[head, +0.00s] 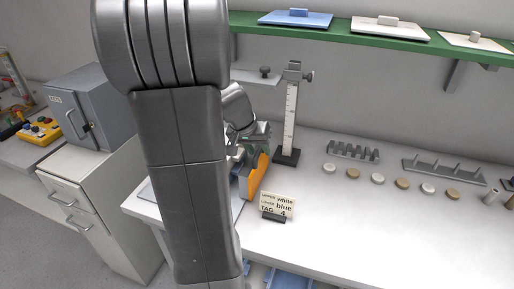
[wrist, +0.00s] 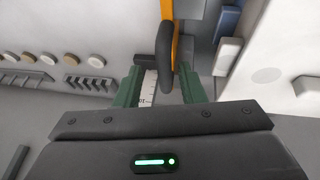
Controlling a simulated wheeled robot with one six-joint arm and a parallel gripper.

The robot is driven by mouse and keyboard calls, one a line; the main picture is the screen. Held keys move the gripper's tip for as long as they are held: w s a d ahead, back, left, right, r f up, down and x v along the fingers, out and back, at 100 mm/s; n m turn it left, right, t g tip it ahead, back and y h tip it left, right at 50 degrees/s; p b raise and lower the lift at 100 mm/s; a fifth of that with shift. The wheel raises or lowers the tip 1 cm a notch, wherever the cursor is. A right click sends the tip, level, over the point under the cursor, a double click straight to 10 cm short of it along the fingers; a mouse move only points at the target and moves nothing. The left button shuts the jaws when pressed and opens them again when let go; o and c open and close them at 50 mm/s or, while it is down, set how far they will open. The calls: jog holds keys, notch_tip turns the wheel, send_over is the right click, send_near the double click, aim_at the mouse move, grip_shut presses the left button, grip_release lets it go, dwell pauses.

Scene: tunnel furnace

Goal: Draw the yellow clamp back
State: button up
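The yellow clamp (head: 257,178) shows as an orange-yellow bar on the bench, right of my arm in the head view. Part of it is hidden behind my arm. In the wrist view its yellow bar (wrist: 176,42) runs up at the top centre, with a dark curved handle (wrist: 165,55) beside it. My gripper (wrist: 160,74) has its two green fingers apart, one on each side of the handle's lower end. I see a gap between the handle and the left finger; contact on the right cannot be told.
A ruler stand (head: 290,115) rises just behind the clamp. A tag card (head: 277,205) stands in front of it. Several round discs (head: 377,178) and grey racks (head: 354,151) lie to the right. A green shelf (head: 350,32) hangs above. The front right bench is clear.

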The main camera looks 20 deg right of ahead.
jog(key=shift+r, duration=0.1)
jog(key=v, duration=1.3)
jog(key=shift+a+r, duration=0.2)
jog(key=shift+r, duration=0.1)
jog(key=x, duration=1.4)
jog(key=shift+s, duration=0.1)
jog(key=shift+a, duration=0.3)
jog(key=shift+r, duration=0.1)
